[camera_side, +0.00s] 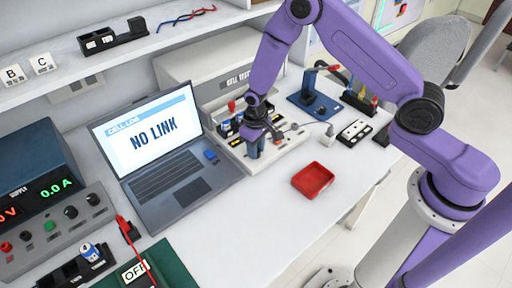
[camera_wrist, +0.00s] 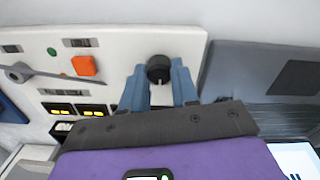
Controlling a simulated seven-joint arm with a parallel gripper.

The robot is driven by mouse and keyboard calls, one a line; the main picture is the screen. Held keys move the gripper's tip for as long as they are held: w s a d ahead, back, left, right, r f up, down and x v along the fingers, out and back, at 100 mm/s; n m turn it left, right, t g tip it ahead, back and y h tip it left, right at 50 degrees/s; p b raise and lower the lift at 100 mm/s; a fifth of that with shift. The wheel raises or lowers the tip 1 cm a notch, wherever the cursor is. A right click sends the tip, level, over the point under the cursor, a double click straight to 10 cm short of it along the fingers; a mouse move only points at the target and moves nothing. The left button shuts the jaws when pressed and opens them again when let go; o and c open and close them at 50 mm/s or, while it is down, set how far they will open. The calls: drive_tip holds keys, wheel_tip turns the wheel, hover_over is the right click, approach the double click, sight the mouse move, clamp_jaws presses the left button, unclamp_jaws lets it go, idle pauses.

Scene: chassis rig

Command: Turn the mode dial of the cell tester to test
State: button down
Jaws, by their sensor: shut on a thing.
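The cell tester (camera_wrist: 115,55) is a white panel. In the side view its pale base (camera_side: 233,150) stands right of the laptop. Its round black mode dial (camera_wrist: 158,68) is near the panel's edge in the wrist view. My gripper (camera_wrist: 160,75) has its blue fingers on both sides of the dial and is shut on it. In the side view my gripper (camera_side: 254,150) points down at the tester's front and hides the dial. Which mode the dial points to cannot be read.
An orange button (camera_wrist: 85,66) and a grey lever (camera_wrist: 45,75) are on the same panel. A laptop (camera_side: 165,150) reading "NO LINK" stands close on the left. A red tray (camera_side: 313,180) lies to the right.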

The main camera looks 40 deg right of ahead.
drive_tip(key=shift+m, duration=0.3)
drive_tip(key=c, duration=0.8)
unclamp_jaws()
drive_tip(key=shift+c, duration=0.2)
drive_tip(key=shift+r, duration=0.1)
wheel_tip(320, 180, up, 17)
drive_tip(key=shift+r, duration=0.15)
drive_tip(key=shift+s+a, duration=0.1)
drive_tip(key=shift+a, duration=0.05)
drive_tip(key=s+r+n, duration=0.3)
drive_tip(key=s, duration=0.4)
drive_tip(key=s+r+n, duration=0.2)
drive_tip(key=s+r, duration=0.1)
drive_tip(key=s, duration=0.4)
drive_tip(key=s+d+r+n, duration=0.1)
drive_tip(key=s+d+n, duration=0.2)
drive_tip(key=s, duration=0.5)
drive_tip(key=s+d+r+n, duration=0.1)
drive_tip(key=s+d+n, duration=0.1)
drive_tip(key=s, duration=0.7)
drive_tip(key=shift+d+n+y, duration=0.3)
drive_tip(key=shift+d+n, duration=0.1)
drive_tip(key=shift+d, duration=0.35)
